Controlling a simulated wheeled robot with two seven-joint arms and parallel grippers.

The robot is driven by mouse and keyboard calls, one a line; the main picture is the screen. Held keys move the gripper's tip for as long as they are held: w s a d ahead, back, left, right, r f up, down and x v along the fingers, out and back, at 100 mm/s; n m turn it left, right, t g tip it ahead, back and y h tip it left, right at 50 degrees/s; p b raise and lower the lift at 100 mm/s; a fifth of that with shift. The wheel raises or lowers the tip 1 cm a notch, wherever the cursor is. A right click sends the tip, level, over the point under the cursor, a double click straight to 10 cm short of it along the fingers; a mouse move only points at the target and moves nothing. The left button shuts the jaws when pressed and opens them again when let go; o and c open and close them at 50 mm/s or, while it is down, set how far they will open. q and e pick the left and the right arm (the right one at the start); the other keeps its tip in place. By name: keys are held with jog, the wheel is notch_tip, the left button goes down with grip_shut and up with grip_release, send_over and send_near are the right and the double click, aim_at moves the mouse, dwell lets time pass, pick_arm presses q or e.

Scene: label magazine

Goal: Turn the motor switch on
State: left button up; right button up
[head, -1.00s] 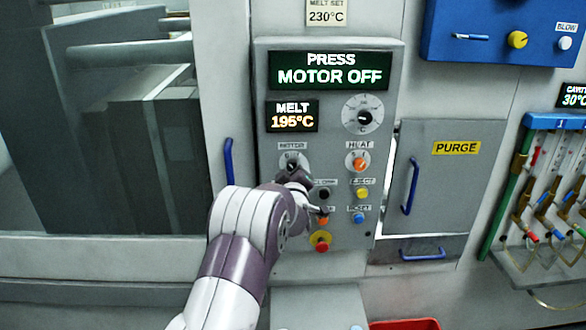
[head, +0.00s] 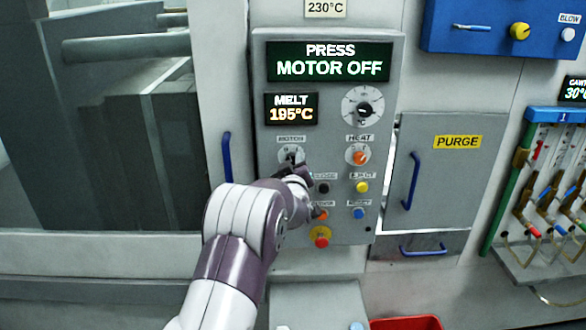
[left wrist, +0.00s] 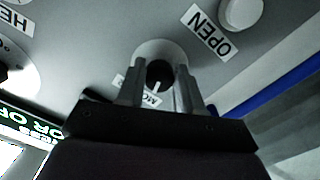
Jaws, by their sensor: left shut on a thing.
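The control panel (head: 262,200) is in the middle of the head view. Its top display (head: 331,62) reads "PRESS MOTOR OFF". The motor switch (head: 290,153) is a dark rotary knob on a pale round plate under the "MOTOR" label. My left gripper (head: 300,172) is at this knob, coming from below, and hides its lower part. In the left wrist view the fingers lie on both sides of the dark knob (left wrist: 158,74), and the gripper is shut on it. My right gripper is not in view.
An orange heat knob (head: 359,157) sits right of the motor switch. Several push buttons and a red emergency button (head: 320,236) are below. A "MELT 195°C" display (head: 291,108) is above. The purge door (head: 455,190) with blue handle is to the right.

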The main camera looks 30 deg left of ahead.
pick_arm(q)
jog(key=m, duration=1)
jog(key=shift+a+r+g+p, duration=0.1)
jog(key=shift+r+g+p, duration=0.05)
jog(key=shift+g+p, duration=0.2)
dwell(0.4)
jog(key=o, duration=1)
jog(key=shift+s, duration=0.1)
jog(key=shift+o, duration=0.2)
jog(key=shift+s+r, duration=0.1)
